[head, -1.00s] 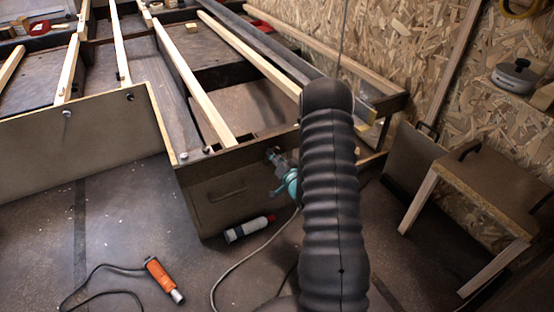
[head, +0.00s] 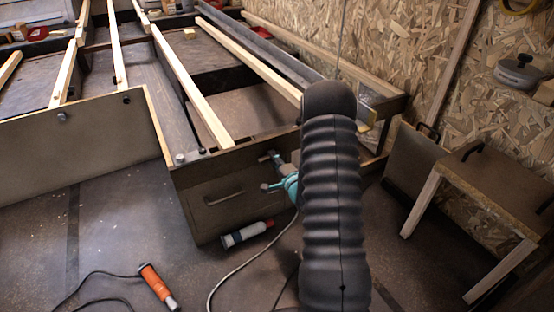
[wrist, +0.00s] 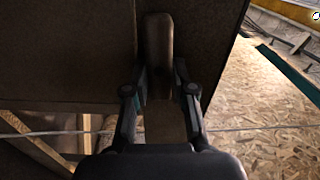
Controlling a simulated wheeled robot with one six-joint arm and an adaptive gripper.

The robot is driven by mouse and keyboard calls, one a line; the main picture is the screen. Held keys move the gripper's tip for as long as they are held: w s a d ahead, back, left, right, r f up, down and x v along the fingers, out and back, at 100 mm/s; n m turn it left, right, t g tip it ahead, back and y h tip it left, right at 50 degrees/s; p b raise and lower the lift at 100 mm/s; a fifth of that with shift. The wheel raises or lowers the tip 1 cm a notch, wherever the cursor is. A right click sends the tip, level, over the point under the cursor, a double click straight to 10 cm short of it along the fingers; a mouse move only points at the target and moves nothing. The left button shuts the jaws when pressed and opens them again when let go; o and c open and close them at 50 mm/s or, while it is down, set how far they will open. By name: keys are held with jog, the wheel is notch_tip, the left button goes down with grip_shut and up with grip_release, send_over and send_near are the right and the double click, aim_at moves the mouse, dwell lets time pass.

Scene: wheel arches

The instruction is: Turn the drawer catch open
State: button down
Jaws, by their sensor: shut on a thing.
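The drawer front (head: 215,212) is a dark brown panel with a bar handle (head: 225,199), below the end of the bed frame. It looks closed. My gripper (head: 266,173), grey and teal, is at the right part of this front, partly hidden behind my dark arm. In the wrist view my gripper (wrist: 160,75) has a finger on each side of a long, rounded brown catch (wrist: 158,40) and is shut on it. The catch runs lengthwise between the fingers, against a dark panel. In the head view the catch is hard to make out.
A white and red bottle (head: 246,234) lies on the floor below the drawer. An orange tool (head: 158,285) with a cable lies front left. A wooden stool-like piece (head: 475,190) stands at right by the chipboard wall.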

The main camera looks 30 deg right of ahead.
jog(key=shift+s+d+f+m, duration=0.1)
jog(key=shift+d+m, duration=0.05)
jog(key=shift+m, duration=0.45)
jog(key=c, duration=1)
grip_release()
jog(key=shift+d, duration=0.1)
jog(key=shift+o, duration=0.2)
jog(key=shift+a, duration=0.2)
jog(key=s, duration=1.2)
jog(key=shift+d, duration=0.15)
